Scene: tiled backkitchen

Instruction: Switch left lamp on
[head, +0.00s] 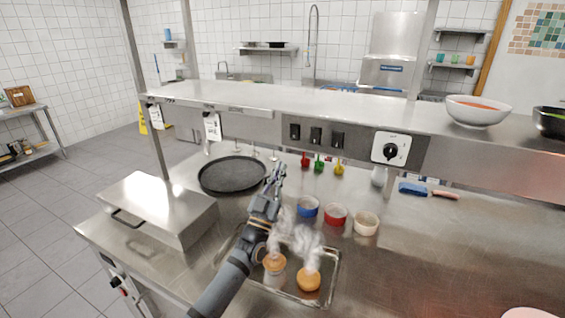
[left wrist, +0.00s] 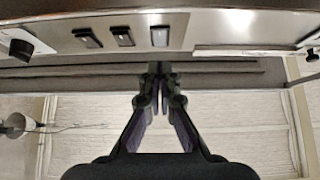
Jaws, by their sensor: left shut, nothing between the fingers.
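Three dark rocker switches sit in a row on the steel shelf front: left (head: 294,131), middle (head: 315,135) and right (head: 337,140). The left wrist view shows them in reversed order, with the left switch (left wrist: 160,36) greyer than the middle (left wrist: 122,36) and right (left wrist: 87,38) ones. My left gripper (head: 279,169) is shut and empty, below and apart from the left switch. In the left wrist view its fingertips (left wrist: 160,68) line up with that switch. No lamp can be made out. My right gripper is not in view.
A round dial (head: 390,149) is right of the switches. A paper tag (head: 212,127) hangs at left.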

